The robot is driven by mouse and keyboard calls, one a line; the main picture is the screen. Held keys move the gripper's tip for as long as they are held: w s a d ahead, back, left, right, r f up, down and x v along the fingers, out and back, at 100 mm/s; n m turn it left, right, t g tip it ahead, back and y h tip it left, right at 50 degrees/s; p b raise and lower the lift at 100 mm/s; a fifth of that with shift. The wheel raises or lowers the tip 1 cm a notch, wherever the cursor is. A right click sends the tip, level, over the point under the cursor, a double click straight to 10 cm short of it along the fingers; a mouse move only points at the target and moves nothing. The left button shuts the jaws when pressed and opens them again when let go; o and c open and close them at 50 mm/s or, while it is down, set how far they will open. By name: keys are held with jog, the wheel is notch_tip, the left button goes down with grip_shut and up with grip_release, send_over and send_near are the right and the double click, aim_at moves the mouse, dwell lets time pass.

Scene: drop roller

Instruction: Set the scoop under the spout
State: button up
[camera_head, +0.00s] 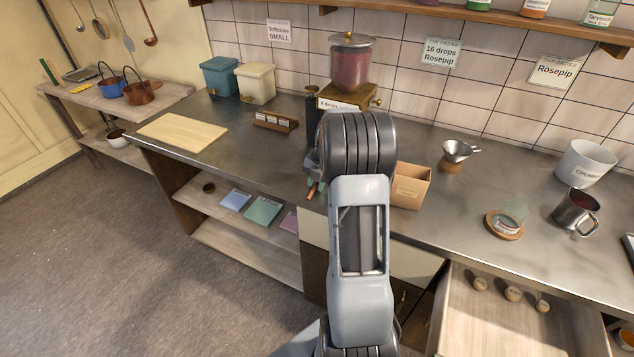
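The drop roller (352,68), with a dark red filled hopper and brass body, stands at the back of the counter. My arm hides its lower front, so its spout is not visible. My gripper (313,178) is mostly hidden behind my arm, left of the wrist, over the counter's front edge. A small copper-coloured piece (311,192) shows beside it; I cannot tell whether this is the scoop's handle or whether it is held. A silver bowl-shaped piece with a short handle (457,150) rests on a wooden stand, right of the roller.
A cardboard box (410,186) stands just right of my arm. Further right are a glass on a coaster (506,221), a metal mug (577,210) and a white bin (587,160). A drawer (510,325) stands open below. A cutting board (182,133) lies left.

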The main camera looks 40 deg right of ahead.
jog(key=shift+o, duration=1.1)
notch_tip(320, 180, up, 11)
jog(key=s+d, duration=0.2)
jog(key=s+a+r+m+h, duration=0.1)
jog(key=s+a+r+m, duration=0.15)
jog(key=a+m, duration=0.45)
jog(key=s+a+r+m, duration=0.1)
jog(key=s+a+m, duration=0.35)
jog(key=a, duration=0.55)
jog(key=s+a+f+m+t, duration=0.2)
jog(key=s+a+m, duration=0.6)
jog(key=m, duration=0.4)
jog(key=shift+s+a+f+h, duration=0.3)
jog(key=shift+s+f, duration=0.15)
jog(key=shift+f, duration=0.2)
jog(key=shift+m, duration=0.25)
